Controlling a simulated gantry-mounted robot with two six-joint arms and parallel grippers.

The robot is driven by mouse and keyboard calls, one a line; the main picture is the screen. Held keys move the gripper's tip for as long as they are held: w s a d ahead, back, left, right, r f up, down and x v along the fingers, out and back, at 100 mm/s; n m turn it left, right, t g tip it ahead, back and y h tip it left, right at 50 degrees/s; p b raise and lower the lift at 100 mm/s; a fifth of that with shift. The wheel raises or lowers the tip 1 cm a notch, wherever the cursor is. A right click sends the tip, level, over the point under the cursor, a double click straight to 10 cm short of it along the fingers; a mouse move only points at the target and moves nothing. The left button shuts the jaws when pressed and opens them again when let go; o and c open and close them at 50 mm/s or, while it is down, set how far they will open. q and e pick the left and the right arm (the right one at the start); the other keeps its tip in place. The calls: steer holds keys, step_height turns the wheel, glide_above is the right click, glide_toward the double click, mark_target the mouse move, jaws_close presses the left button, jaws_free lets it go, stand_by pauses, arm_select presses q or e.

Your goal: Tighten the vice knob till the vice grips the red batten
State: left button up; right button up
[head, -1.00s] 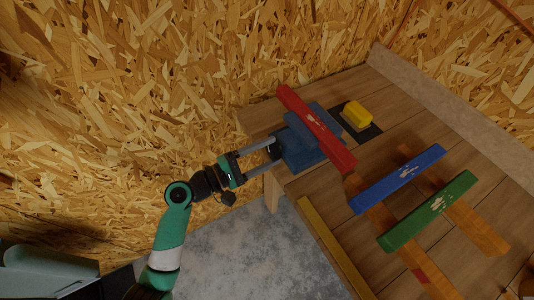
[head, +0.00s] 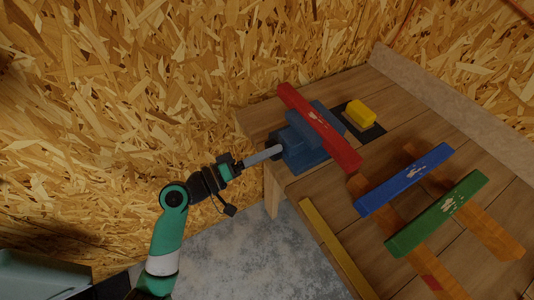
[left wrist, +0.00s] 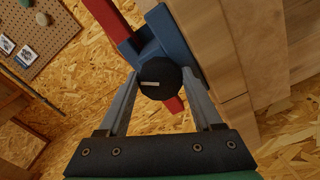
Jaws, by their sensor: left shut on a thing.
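The blue vice (head: 304,152) sits at the left end of the bench. The red batten (head: 335,143) lies in the vice between its jaws; whether the jaws press on it I cannot tell. In the left wrist view the black round knob (left wrist: 161,83), with a pale mark on its face, sits between my fingers, with the vice (left wrist: 172,38) and red batten (left wrist: 109,22) behind it. My left gripper (head: 277,149) is shut on the knob, its fingers seen nearly edge-on in the head view. My right gripper is not in view.
A blue batten (head: 404,179) and a green batten (head: 437,213) rest across wooden strips to the right. A yellow block (head: 360,112) sits on a dark pad behind the vice. A yellow strip (head: 335,248) runs along the front edge.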

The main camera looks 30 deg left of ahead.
arm_select(q)
steer(key=m, duration=2.8)
steer(key=shift+w+a+m, duration=0.2)
steer(key=shift+a+m, duration=0.05)
steer(key=shift+m, duration=0.15)
steer(key=o, duration=1.4)
